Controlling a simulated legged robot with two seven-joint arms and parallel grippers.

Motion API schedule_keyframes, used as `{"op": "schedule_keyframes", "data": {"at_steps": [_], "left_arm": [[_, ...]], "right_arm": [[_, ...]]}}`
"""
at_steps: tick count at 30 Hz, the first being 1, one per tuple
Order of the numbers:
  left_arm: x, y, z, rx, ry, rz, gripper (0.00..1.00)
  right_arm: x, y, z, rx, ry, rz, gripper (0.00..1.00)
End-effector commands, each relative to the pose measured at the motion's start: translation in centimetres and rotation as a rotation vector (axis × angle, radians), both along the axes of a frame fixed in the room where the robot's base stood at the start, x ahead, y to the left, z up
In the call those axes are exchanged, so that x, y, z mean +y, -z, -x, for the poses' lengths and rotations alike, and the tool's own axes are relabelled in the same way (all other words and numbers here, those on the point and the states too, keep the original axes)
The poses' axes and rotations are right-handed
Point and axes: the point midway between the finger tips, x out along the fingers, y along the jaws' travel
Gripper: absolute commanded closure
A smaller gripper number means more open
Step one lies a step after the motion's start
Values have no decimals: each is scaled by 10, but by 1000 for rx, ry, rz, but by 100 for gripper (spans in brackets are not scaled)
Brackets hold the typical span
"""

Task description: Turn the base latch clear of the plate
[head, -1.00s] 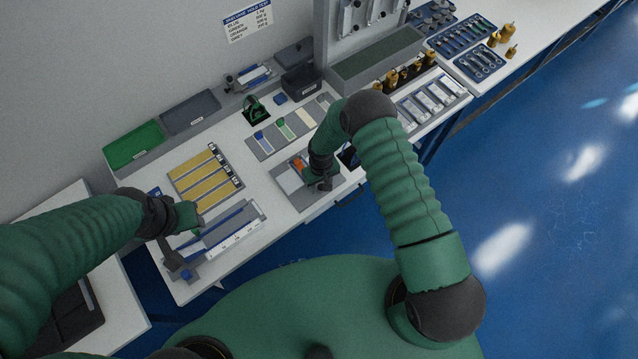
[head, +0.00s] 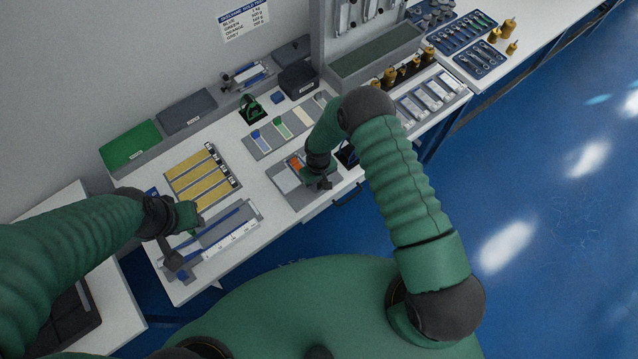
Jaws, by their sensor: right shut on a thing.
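A grey base plate (head: 287,194) lies near the front edge of the white bench, with a pale panel and a small orange part (head: 296,163) on it. My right gripper (head: 306,178) is at the plate's right side, beside the orange part. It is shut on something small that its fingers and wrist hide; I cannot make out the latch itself. My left gripper (head: 190,217) hangs over the bench at the left, near the yellow strips and the grey ruled fixture; its fingers are too small to read.
Yellow strips (head: 203,178) lie on a board at the left, with a ruled fixture (head: 222,238) in front. A grey board with coloured samples (head: 284,128) lies behind the plate. Brass weights (head: 402,75) stand at the right.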

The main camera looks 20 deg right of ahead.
Motion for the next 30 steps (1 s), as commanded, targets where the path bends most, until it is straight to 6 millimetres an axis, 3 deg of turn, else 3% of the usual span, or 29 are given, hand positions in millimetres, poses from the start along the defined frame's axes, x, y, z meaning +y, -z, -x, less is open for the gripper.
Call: {"op": "schedule_keyframes", "data": {"at_steps": [15, 30], "left_arm": [[0, 43, 0, 0, -1, 0, 58], [0, 68, 0, 0, -1, 0, 58]], "right_arm": [[-3, 1, -5, -14, -441, 3, 100], [-4, -1, -6, -16, -915, 5, 100]]}}
